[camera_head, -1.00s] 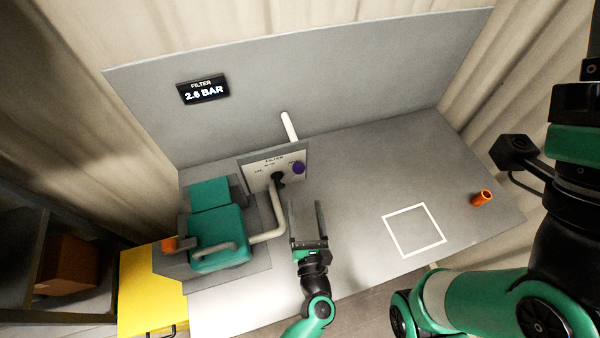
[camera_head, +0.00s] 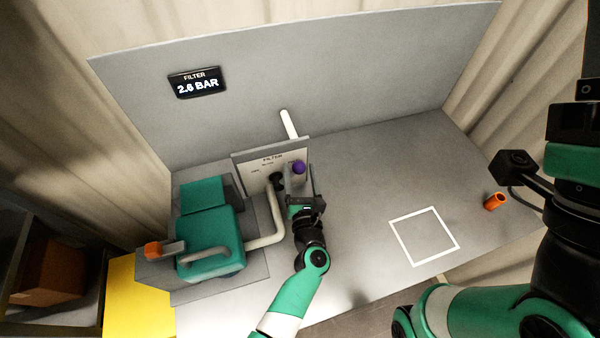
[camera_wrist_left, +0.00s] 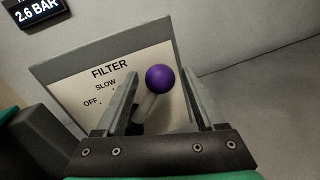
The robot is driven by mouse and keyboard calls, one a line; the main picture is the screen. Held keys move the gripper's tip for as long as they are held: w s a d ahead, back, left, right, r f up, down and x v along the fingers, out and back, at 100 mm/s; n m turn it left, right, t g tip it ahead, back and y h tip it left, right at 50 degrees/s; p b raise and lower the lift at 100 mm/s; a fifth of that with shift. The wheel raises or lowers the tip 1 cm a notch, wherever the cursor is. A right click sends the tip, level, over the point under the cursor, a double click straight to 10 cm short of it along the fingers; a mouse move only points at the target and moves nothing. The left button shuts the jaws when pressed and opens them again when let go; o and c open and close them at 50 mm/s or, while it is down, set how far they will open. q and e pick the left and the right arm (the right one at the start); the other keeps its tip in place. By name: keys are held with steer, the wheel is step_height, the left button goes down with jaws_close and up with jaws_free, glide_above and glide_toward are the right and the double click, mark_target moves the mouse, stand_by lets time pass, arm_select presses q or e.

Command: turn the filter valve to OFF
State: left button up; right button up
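The filter valve is a lever with a purple knob (camera_head: 299,167) on a white panel (camera_head: 258,165) marked FILTER. In the left wrist view the purple knob (camera_wrist_left: 160,78) tops a pale lever, and the panel (camera_wrist_left: 110,95) reads SLOW and OFF to its left. The lever leans right, away from OFF. My left gripper (camera_head: 299,182) is at the panel; in the left wrist view its fingers (camera_wrist_left: 160,100) are apart, one on each side of the lever, with gaps showing. A display (camera_head: 196,82) reads 2.6 BAR.
A green-lidded housing (camera_head: 212,240) and a grey pipe (camera_head: 275,215) stand left of my left gripper. An orange cylinder (camera_head: 495,201) and a white square outline (camera_head: 398,238) are on the bench at right. The bench middle is clear.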

arm_select(q)
jaws_close()
stand_by(1.2)
